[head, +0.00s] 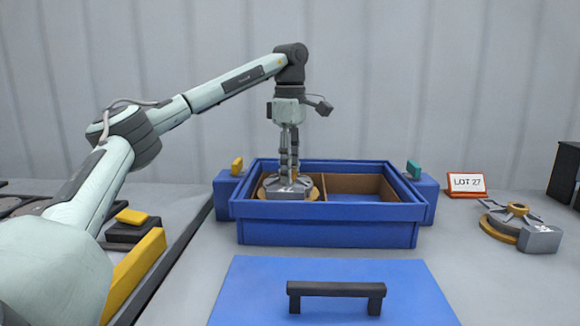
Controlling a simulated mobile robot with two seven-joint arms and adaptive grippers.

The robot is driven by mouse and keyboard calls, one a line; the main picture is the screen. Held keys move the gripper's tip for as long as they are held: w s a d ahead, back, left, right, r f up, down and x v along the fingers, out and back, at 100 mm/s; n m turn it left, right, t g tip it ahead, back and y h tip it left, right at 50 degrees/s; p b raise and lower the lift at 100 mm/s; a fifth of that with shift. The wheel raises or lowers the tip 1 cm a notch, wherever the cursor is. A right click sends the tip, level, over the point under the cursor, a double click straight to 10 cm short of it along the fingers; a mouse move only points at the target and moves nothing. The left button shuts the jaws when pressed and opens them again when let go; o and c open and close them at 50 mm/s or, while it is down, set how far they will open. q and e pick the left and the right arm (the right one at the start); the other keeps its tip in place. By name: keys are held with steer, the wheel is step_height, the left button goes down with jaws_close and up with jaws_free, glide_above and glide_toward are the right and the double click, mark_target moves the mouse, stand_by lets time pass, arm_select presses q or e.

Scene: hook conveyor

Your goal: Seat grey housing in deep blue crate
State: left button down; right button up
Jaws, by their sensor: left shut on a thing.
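The deep blue crate (330,233) stands open at the middle of the table, with a brown divider splitting it into a left and a right compartment. The grey housing (287,193), with a tan round part under it, is in the left compartment; the front wall hides its lower side, so I cannot tell whether it touches the floor. My left gripper (289,176) points straight down and is shut on the grey housing. The right compartment looks empty. My right gripper is not in view.
A blue lid (330,275) with a black handle lies in front of the crate. A similar grey and tan housing (516,225) lies at the right, near a "LOT 27" sign (466,184). Blue blocks with yellow and teal tabs flank the crate. A dark rail runs along the left.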

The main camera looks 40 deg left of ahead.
arm_select(q)
steer(key=shift+f+b, duration=0.7)
steer(key=shift+f, duration=1.45)
steer(key=c, duration=0.9)
jaws_free()
step_height(320, 180, up, 12)
steer(key=shift+r, duration=0.1)
